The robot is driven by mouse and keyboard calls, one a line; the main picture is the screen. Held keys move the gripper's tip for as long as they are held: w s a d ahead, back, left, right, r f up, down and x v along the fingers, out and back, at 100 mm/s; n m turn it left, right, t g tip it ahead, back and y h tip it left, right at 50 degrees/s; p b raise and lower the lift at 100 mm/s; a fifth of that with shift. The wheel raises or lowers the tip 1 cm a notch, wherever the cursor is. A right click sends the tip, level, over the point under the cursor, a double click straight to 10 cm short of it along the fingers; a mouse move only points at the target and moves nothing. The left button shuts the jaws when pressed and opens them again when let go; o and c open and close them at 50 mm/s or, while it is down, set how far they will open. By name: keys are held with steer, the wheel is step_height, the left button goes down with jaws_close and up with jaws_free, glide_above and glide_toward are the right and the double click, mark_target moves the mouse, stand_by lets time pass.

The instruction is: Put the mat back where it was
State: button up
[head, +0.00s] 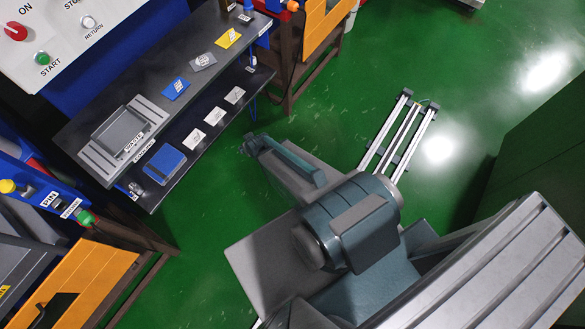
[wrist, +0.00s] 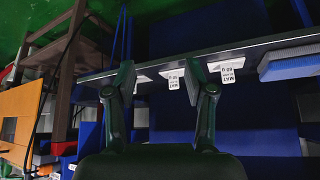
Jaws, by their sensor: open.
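Several white labels lie along the lower shelf; one label (head: 197,138) shows in the head view, and another (wrist: 231,66) reads like "MAT" with a weight in the wrist view. A blue flat pad (head: 165,162) lies on the lower shelf, left of the labels; a blue slab with a grey top (wrist: 290,62) shows at the right of the wrist view. I cannot tell for sure which piece is the mat. My gripper (wrist: 160,78) is open, with nothing visible between its fingers. In the head view my gripper (head: 250,145) is in front of the shelf, apart from the pad.
The upper shelf (head: 150,90) holds a grey tray (head: 122,130) and blue (head: 175,88), grey (head: 203,62) and yellow (head: 229,37) flat pieces. An orange-fronted bench (head: 85,280) stands lower left, another orange unit (head: 325,22) top right.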

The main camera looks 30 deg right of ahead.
steer(key=s+f+g, duration=0.3)
steer(key=s+g, duration=0.3)
steer(key=s, duration=0.9)
steer(key=s+f+g, duration=0.3)
steer(key=s+g, duration=0.4)
steer(key=s, duration=0.8)
steer(key=shift+s+g, duration=0.3)
steer(key=shift+s, duration=0.1)
steer(key=shift+d, duration=0.1)
steer(key=shift+f+b, duration=1.1)
steer(key=shift+f, duration=0.1)
